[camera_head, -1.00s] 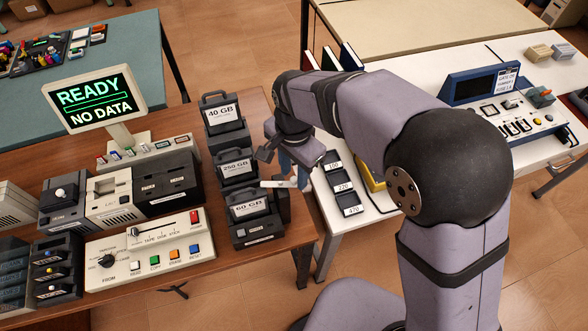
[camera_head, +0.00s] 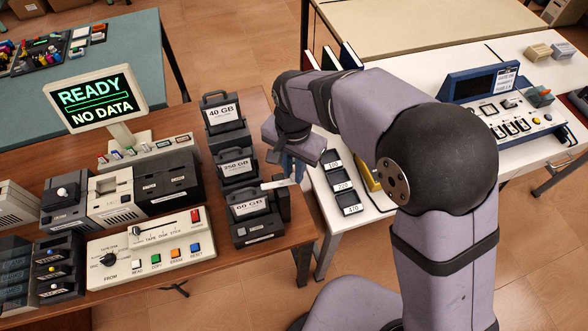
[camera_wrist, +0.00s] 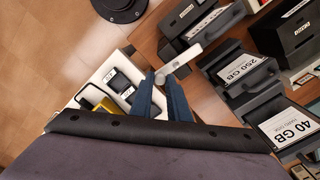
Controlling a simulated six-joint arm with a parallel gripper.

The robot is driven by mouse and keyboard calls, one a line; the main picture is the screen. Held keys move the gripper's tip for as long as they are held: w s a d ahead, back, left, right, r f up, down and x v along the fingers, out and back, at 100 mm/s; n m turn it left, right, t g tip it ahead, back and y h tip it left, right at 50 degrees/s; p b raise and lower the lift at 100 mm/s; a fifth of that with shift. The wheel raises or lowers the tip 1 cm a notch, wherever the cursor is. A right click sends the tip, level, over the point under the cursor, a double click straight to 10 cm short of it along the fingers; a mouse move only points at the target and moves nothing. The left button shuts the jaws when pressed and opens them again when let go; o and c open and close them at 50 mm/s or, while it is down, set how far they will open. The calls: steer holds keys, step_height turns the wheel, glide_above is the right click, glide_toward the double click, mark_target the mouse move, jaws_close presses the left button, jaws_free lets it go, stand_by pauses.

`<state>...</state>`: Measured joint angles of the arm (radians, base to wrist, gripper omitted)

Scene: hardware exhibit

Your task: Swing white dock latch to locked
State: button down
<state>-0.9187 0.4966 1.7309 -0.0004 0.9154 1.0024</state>
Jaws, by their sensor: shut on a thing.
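The white dock latch (camera_head: 274,184) is a short pale bar at the right side of the dock holding the black 60 GB cartridge (camera_head: 249,208). In the head view it lies nearly level across the dock's upper right edge. My gripper (camera_wrist: 166,76) has its two blue fingers at the latch's free end, and it is shut on the latch. In the wrist view the latch (camera_wrist: 190,53) runs from between the fingertips up and right toward the dock. My arm partly hides the fingers in the head view (camera_head: 293,174).
The 250 GB cartridge (camera_head: 236,166) and 40 GB cartridge (camera_head: 223,112) stand in docks behind. A console with a slider and buttons (camera_head: 150,250) is to the left. The screen (camera_head: 96,95) reads READY, NO DATA.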

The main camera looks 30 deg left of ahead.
mark_target(293, 174)
steer(key=shift+w+a+n, duration=0.15)
steer(key=shift+n, duration=0.45)
steer(key=c, duration=1.7)
jaws_free()
steer(key=shift+r, duration=0.1)
steer(key=shift+r+b, duration=1.1)
steer(key=shift+r, duration=2.55)
